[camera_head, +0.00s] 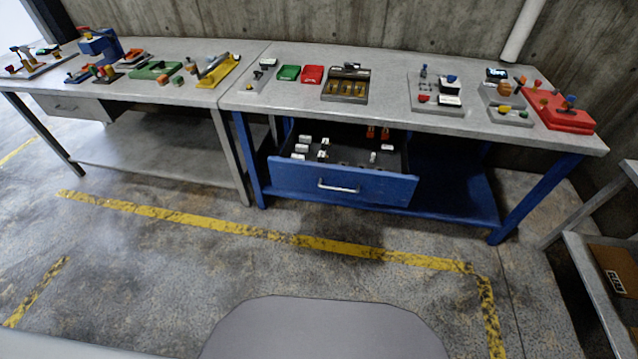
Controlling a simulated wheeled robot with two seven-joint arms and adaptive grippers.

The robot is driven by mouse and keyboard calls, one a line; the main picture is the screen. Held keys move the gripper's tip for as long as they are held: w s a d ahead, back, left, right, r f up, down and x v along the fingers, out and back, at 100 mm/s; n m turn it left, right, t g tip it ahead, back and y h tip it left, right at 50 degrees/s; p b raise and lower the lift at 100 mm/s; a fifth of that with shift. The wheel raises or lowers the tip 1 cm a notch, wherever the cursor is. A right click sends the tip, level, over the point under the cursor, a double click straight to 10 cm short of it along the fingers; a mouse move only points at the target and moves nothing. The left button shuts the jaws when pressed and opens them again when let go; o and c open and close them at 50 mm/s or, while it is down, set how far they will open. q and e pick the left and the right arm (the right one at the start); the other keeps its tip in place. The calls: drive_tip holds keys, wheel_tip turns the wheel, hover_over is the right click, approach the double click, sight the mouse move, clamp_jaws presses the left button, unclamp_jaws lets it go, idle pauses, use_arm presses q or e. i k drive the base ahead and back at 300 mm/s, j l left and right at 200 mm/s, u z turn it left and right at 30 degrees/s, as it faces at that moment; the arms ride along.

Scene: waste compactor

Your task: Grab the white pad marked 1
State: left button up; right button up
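The blue drawer (295,178) under the right-hand workbench is pulled open. Several small white pieces lie inside it. A group of white pieces (301,148) is at the drawer's left side, a white and black piece (323,154) stands just right of them, and another white piece (373,157) is near the right side. Any markings are too small to read, so I cannot tell which one is the pad marked 1. Neither of my grippers is in view.
The right workbench (390,109) carries green and red boxes, a dark tray with yellow slots (346,84), and several small fixtures. A second workbench (200,97) adjoins on the left. A grey shelf (588,287) stands at far right. The floor before the drawer is clear.

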sight(302, 149)
drive_tip(key=i+j+u, duration=0.15)
drive_tip(key=i, duration=0.55)
drive_tip(key=i+j+u, duration=0.1)
drive_tip(key=i, duration=0.55)
